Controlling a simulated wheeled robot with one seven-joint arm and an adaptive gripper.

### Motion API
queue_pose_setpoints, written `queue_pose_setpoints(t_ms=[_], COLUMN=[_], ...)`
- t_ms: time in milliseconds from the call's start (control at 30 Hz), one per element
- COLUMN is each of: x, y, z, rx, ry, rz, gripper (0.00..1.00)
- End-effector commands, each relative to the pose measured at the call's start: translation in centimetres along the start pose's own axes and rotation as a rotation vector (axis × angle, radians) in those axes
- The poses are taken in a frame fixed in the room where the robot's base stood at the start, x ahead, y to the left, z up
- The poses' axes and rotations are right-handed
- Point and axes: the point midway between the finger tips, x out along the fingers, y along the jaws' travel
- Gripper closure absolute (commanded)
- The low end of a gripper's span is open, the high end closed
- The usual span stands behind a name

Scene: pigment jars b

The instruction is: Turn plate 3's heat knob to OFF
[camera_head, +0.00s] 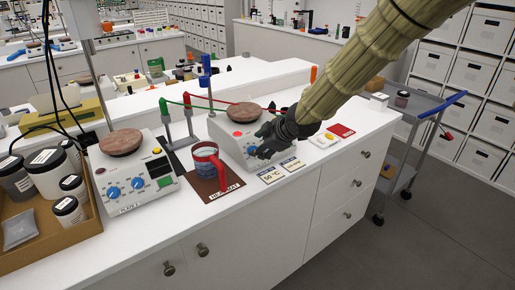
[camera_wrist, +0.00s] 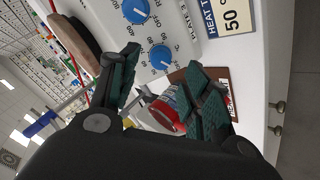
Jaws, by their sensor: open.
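Plate 3 (camera_head: 232,134) is a white hot plate with a round brown top, partly hidden by my gripper (camera_head: 264,153) in the head view. In the wrist view its panel (camera_wrist: 185,38) shows two blue knobs: one knob (camera_wrist: 136,11) near the top edge and another knob (camera_wrist: 160,57) lower down. Which is the heat knob I cannot read clearly. My gripper (camera_wrist: 165,73) is open and empty, its fingers spread either side of the lower knob's line. Whether a fingertip touches the panel I cannot tell.
A red-handled mug (camera_head: 206,160) stands on a brown mat (camera_head: 203,187) left of plate 3. Plate 2 (camera_head: 156,192) and a box of jars (camera_head: 85,232) are farther left.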

Motion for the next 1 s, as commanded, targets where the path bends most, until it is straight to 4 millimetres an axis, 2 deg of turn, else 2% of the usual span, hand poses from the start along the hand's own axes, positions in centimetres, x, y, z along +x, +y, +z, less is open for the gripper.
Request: queue_pose_setpoints(t_ms=[200,433,667,1000], x=[-3.7,-6.3,-7.1,-6.7], y=[0.0,0.0,-0.1,-0.6], z=[0.0,0.0,0.0,0.5], rx=[0.002,0.0,0.0,0.015], ry=[0.001,0.0,0.0,-0.003], rz=[0.001,0.001,-0.001,-0.008], gripper=[0.52,0.52,0.52,0.52])
